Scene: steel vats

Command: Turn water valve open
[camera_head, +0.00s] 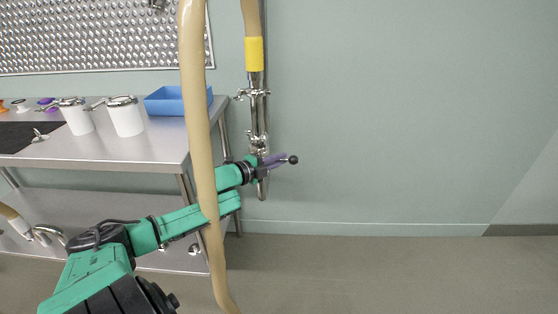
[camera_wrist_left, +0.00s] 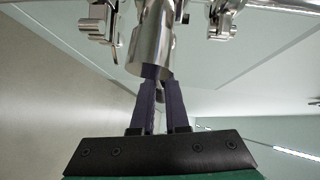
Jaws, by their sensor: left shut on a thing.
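The water valve (camera_head: 259,146) is a steel fitting low on an upright steel pipe against the wall, with a lever handle that ends in a black knob (camera_head: 293,159) pointing right. My left gripper (camera_head: 275,161) has purple fingers and is shut on the valve handle, just right of the pipe. In the left wrist view, the two dark fingers (camera_wrist_left: 163,100) reach up beside the open lower end of the steel pipe (camera_wrist_left: 150,45), which hides part of the grip. My right gripper is not in view.
A tan hose (camera_head: 197,110) hangs in front of my left arm. A steel table (camera_head: 150,150) on the left holds white pots (camera_head: 126,118) and a blue bin (camera_head: 172,101). The wall and floor to the right are clear.

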